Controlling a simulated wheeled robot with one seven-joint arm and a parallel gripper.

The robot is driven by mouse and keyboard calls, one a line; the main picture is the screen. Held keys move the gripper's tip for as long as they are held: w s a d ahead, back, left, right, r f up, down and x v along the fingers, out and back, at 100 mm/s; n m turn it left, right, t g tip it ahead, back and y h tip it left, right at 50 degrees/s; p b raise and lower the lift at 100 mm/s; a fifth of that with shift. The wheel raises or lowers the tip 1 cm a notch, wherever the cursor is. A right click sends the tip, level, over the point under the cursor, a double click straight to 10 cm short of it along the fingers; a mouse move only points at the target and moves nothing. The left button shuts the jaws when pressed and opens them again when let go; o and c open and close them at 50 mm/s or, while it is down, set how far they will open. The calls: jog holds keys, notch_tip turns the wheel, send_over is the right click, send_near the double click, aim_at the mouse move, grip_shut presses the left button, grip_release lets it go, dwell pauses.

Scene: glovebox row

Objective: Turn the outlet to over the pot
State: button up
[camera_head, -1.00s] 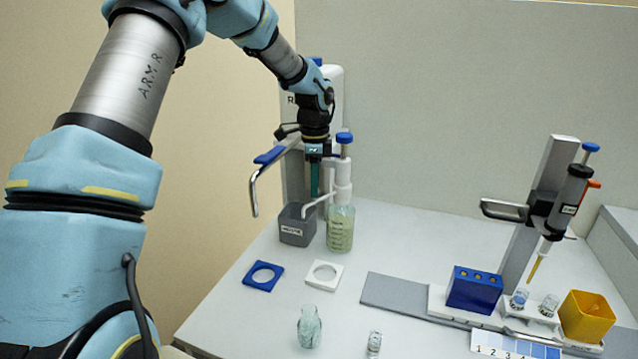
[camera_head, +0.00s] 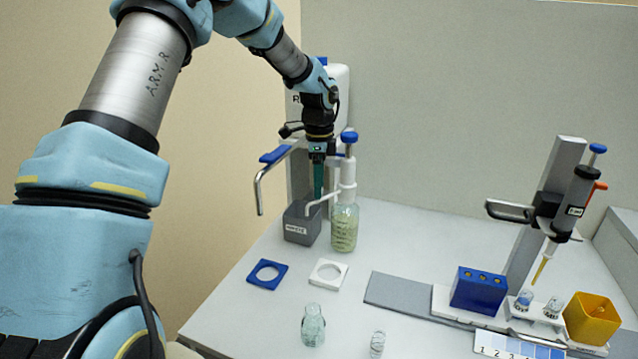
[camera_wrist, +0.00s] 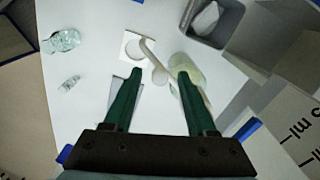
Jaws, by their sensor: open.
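The clear bottle (camera_head: 344,232) of pale green liquid stands upright with a white pump head and a blue knob (camera_head: 349,137). Its thin white outlet (camera_head: 325,198) points left in the head view, its tip by the top right edge of the grey waste pot (camera_head: 302,226). I cannot tell if the tip is over the opening. In the wrist view the outlet (camera_wrist: 151,58) shows between my fingers, its tip apart from the pot (camera_wrist: 213,22). My gripper (camera_head: 318,196), with green fingers, points down beside the pump head. It is open (camera_wrist: 160,73); contact with the outlet is unclear.
A blue square ring (camera_head: 267,274) and a white one (camera_head: 328,272) lie in front. A small glass jar (camera_head: 313,326) and a vial (camera_head: 377,344) stand nearer. A pipette stand (camera_head: 545,210), blue block (camera_head: 479,290) and yellow bin (camera_head: 592,320) are at right.

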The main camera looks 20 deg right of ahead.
notch_tip(320, 180, up, 11)
jog(key=b, duration=0.3)
jog(key=shift+f, duration=0.1)
jog(key=shift+c, duration=0.3)
